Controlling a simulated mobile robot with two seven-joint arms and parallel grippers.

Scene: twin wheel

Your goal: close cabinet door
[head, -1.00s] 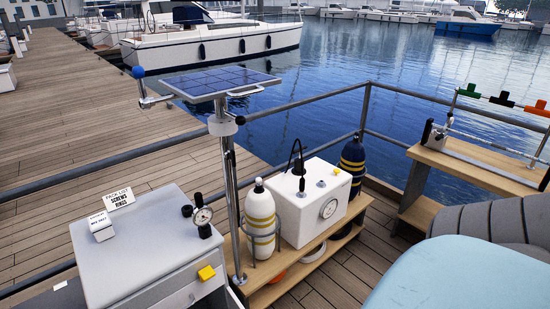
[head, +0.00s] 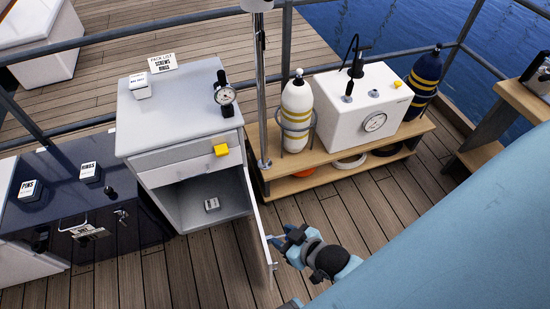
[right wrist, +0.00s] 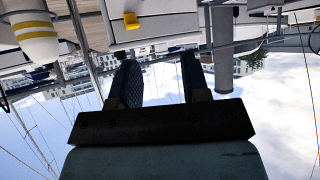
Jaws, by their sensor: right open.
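The grey-white cabinet (head: 178,105) stands left of centre in the head view. The cabinet door (head: 262,225) is swung wide open, hinged on the right side and seen nearly edge-on. My right gripper (head: 274,239) is just right of the door, at its outer face; I cannot tell whether it touches. In the right wrist view the right gripper (right wrist: 158,82) has its two fingers apart with nothing between them. My left gripper is not in view.
A low wooden shelf (head: 345,150) with a striped white cylinder (head: 297,110) and a white gauge box (head: 368,105) stands right of the cabinet. A dark bench (head: 65,210) is at the left. A light-blue surface (head: 450,240) fills the lower right. Deck before the cabinet is clear.

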